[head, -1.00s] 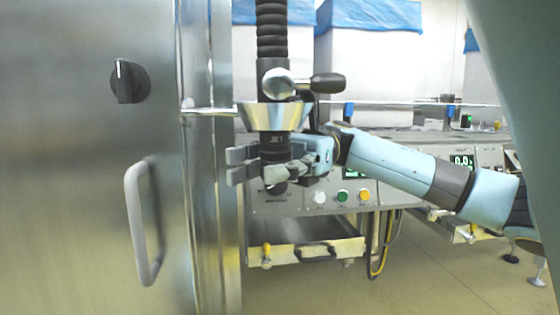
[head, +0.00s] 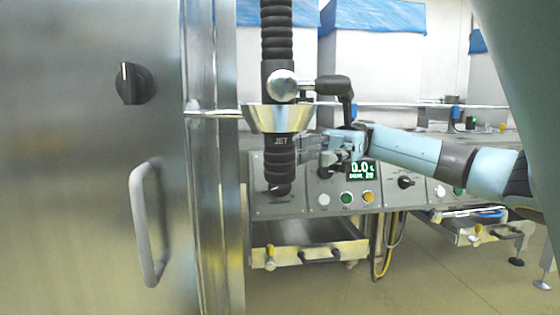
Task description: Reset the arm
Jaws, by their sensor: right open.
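My right arm comes in from the right in the head view. Its gripper (head: 328,158) is open and empty. It is in front of the control panel (head: 290,203), just right of the black hose nozzle (head: 279,165) marked JET, and apart from it. The nozzle hangs upright through a metal funnel-shaped holder (head: 277,117). My left gripper is not in view.
A steel cabinet (head: 70,220) with a handle (head: 145,225) and black knob (head: 135,83) fills the left. A drawer tray (head: 308,252) juts out below the panel. A green display (head: 361,170) and buttons (head: 346,198) are close to the gripper.

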